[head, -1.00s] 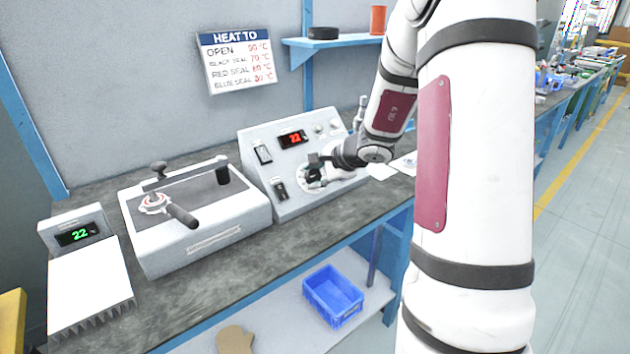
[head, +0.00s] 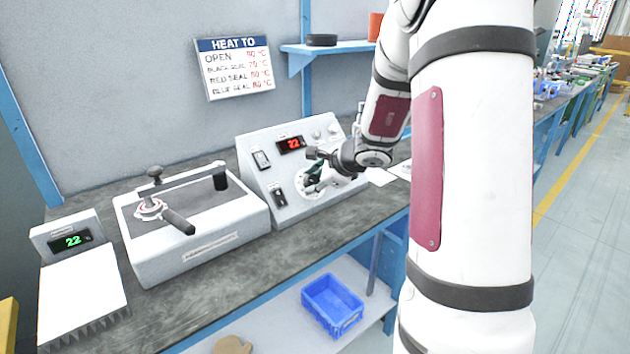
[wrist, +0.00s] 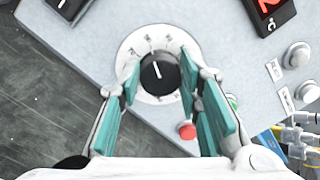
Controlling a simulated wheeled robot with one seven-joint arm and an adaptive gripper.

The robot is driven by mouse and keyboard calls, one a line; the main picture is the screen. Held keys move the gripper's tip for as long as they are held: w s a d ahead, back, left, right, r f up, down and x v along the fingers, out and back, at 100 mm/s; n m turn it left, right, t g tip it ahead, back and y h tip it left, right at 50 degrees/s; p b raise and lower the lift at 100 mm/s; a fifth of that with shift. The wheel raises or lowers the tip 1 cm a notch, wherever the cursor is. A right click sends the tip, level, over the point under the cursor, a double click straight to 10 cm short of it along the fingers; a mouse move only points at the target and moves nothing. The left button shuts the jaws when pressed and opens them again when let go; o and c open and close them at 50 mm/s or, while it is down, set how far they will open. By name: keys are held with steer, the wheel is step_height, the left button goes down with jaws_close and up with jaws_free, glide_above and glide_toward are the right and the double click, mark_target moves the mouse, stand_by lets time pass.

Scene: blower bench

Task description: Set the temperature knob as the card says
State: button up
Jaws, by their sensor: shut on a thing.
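The temperature knob (wrist: 160,74) is black with a white pointer line, on a white round dial (wrist: 152,44) with marks too small to read. In the wrist view the pointer points up and slightly left. My gripper (wrist: 158,84) has its teal fingers on both sides of the knob, shut on it. In the head view my gripper (head: 315,172) is at the dial on the sloped control panel (head: 322,212), partly covering it. The card (head: 234,68) on the wall reads HEAT TO, with lines for open, black seal, red seal and blue seal; its figures are blurred.
A red display (head: 292,143) on the panel reads 22. Rocker switches and a red button (wrist: 187,131) sit near the dial. A press-like unit with a lever (head: 190,235) and a box with a green 22 (head: 72,240) stand left. A blue bin (head: 333,304) is below.

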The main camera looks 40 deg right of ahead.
steer(key=shift+f, duration=0.1)
steer(key=o, duration=1.1)
steer(key=shift+o, duration=0.2)
steer(key=v, duration=1.2)
